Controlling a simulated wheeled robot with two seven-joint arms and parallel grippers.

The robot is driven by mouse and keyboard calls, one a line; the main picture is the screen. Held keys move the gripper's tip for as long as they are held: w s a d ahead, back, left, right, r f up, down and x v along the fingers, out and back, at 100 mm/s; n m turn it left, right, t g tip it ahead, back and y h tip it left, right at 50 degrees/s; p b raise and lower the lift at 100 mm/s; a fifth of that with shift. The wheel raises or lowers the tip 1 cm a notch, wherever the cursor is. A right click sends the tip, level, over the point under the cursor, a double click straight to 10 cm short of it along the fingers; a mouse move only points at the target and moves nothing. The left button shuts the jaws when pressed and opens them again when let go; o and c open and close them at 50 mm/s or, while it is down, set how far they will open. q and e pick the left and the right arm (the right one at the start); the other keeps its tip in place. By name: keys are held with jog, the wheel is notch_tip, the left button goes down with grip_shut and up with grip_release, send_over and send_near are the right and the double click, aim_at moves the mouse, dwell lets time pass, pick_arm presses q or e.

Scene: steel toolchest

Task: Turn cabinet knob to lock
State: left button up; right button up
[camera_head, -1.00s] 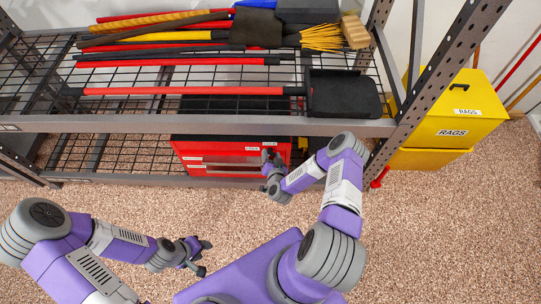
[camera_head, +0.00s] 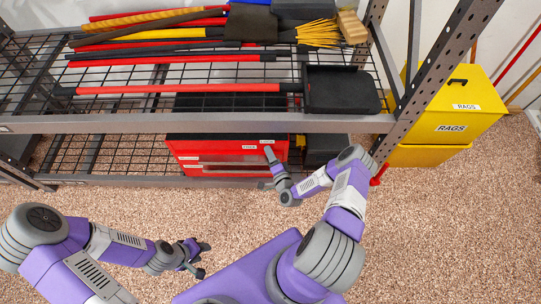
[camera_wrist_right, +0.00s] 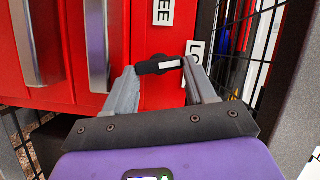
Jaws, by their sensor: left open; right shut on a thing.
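The red steel cabinet (camera_head: 215,148) sits on the lower wire shelf, and its front fills the left of the right wrist view (camera_wrist_right: 55,85). A dark knob (camera_wrist_right: 147,67) with a white bar stands on its front. A label (camera_wrist_right: 164,12) ending in "EE" is above the knob, and a partly hidden label (camera_wrist_right: 196,50) starting "LO" is to its right. My right gripper (camera_wrist_right: 158,68) is shut on the knob, a fingertip on either side. It is at the cabinet's right front in the head view (camera_head: 267,168). My left gripper (camera_head: 204,259) is open and empty above the floor.
An upper wire shelf (camera_head: 150,123) with brooms and a black shovel (camera_head: 340,92) overhangs the cabinet. A perforated steel post (camera_head: 437,82) and a yellow rags bin (camera_head: 455,120) stand to the right. The speckled floor in front is clear.

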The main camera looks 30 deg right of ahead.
jog(key=shift+f+m, duration=0.15)
jog(key=shift+m, duration=0.35)
jog(key=o, duration=1)
jog(key=shift+s, duration=0.1)
jog(key=shift+o, duration=0.2)
